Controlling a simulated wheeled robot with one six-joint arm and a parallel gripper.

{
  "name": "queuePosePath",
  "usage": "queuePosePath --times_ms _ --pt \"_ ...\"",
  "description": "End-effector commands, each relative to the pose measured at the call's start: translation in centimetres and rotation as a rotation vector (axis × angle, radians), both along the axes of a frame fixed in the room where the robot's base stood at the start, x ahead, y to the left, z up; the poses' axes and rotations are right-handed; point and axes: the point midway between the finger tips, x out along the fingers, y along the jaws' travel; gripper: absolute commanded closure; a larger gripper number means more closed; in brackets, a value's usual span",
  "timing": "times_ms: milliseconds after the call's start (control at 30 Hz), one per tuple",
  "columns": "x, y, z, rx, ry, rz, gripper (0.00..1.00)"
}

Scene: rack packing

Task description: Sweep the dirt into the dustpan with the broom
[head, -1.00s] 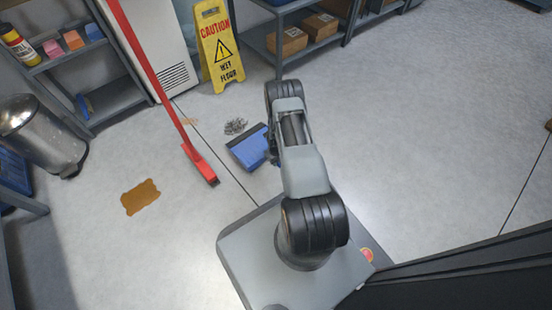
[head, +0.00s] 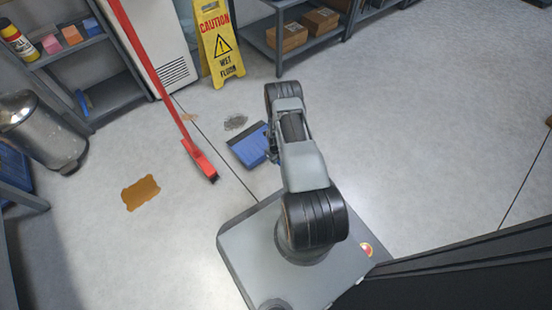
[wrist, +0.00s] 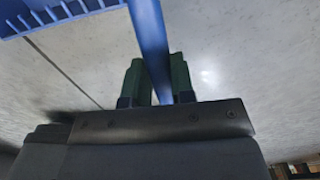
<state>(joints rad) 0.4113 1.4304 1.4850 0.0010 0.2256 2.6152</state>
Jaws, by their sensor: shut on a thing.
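The blue dustpan (head: 248,147) is at floor level in the head view, beside my arm. In the wrist view, my gripper (wrist: 160,82) has its dark green fingers around the dustpan's blue handle (wrist: 150,35), and part of the pan shows at the upper left. In the head view my arm hides the fingers. The grey dirt pile (head: 235,122) lies on the floor just beyond the pan, outside it. The red broom (head: 165,88) stands tilted to the left of the pan, its head (head: 203,163) at the floor and clear of my gripper.
A brown patch (head: 140,192) lies on the floor at left. A yellow wet-floor sign (head: 221,50) stands behind the dirt. A metal trash can (head: 42,132) and a shelf (head: 85,55) are at left. The floor to the right is open.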

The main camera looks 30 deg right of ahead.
Motion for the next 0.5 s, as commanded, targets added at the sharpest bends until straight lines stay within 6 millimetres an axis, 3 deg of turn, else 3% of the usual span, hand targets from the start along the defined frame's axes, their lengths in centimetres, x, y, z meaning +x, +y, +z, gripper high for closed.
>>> queuePosePath --times_ms 500 --pt "0.06 -0.03 -0.85 -0.001 -0.001 0.0 1.0"
